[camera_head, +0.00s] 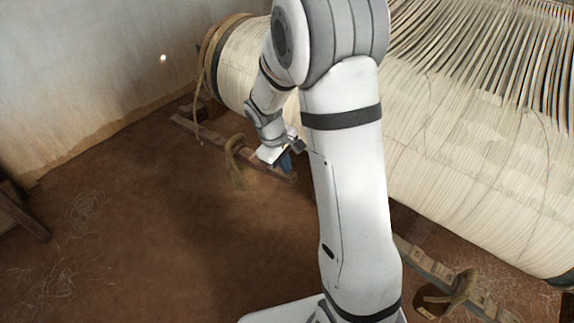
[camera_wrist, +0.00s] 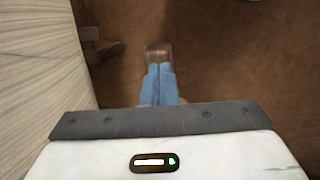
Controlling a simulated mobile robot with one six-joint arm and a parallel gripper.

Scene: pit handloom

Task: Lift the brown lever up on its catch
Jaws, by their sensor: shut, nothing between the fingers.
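The brown lever (camera_head: 210,138) looks to be the long wooden bar low beside the big thread roll in the head view. Its near end lies by my gripper (camera_head: 287,167). In the wrist view, a brown wooden end (camera_wrist: 158,51) shows just past the tips of my blue fingers (camera_wrist: 158,68). The fingers are together with nothing between them. They point down at the wood; I cannot tell whether they touch it. The catch cannot be made out, and my arm hides part of the area.
The cream thread roll (camera_head: 470,170) fills the right and also stands at left in the wrist view (camera_wrist: 40,60). A rope loop (camera_head: 236,165) hangs at the bar. Another wooden bar (camera_head: 428,264) with rope (camera_head: 462,290) lies lower right. The earth floor (camera_head: 140,220) is open at left.

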